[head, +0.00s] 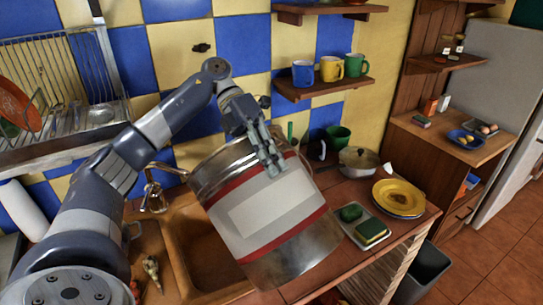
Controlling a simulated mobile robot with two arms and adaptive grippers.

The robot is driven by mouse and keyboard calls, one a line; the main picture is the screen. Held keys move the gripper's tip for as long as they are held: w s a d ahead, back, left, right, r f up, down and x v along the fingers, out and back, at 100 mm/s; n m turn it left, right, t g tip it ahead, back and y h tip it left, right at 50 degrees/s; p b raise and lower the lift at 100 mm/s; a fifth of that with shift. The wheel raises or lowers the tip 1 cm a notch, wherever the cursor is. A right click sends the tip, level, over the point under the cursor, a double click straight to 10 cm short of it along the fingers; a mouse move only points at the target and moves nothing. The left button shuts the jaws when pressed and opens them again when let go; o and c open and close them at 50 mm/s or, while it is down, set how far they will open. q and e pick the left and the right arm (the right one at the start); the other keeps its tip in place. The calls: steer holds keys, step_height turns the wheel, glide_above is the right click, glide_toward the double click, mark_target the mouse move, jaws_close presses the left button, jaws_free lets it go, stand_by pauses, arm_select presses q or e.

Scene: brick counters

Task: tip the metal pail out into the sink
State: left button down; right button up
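The metal pail (265,215) is large, silver, with a white label edged in red bands. It is tilted, its upper end leaning left, in front of the counter and overlapping the right part of the sink in the picture. My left gripper (268,155) comes from above, with its fingers against the pail's upper side; it appears to hold the pail, though the far finger is hidden. The brown sink (195,262) lies below and left of the pail, partly covered by it. I cannot see inside the pail. My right gripper is not in view.
A faucet (153,195) stands behind the sink. Right of the pail are a tray with sponges (362,226), yellow plates (398,197) and a lidded pan (357,161). A mug shelf (325,88) hangs above. A dish rack (65,75) is at upper left.

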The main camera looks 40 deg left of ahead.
arm_select(q)
step_height(320, 180, up, 6)
steer(key=y+p, duration=0.3)
steer(key=t+y+p, duration=0.1)
steer(key=y+p, duration=0.4)
steer(key=p, duration=0.1)
steer(key=shift+d+f+t+y+p, duration=0.1)
steer(key=shift+f+t+y+p, duration=0.2)
steer(key=shift+y+p, duration=0.1)
steer(key=shift+r+y+p, duration=0.25)
steer(key=shift+y+p, duration=0.1)
steer(key=shift+y, duration=0.05)
steer(key=shift+r+t+y, duration=0.1)
steer(key=shift+t+y, duration=0.2)
steer(key=shift+y, duration=0.3)
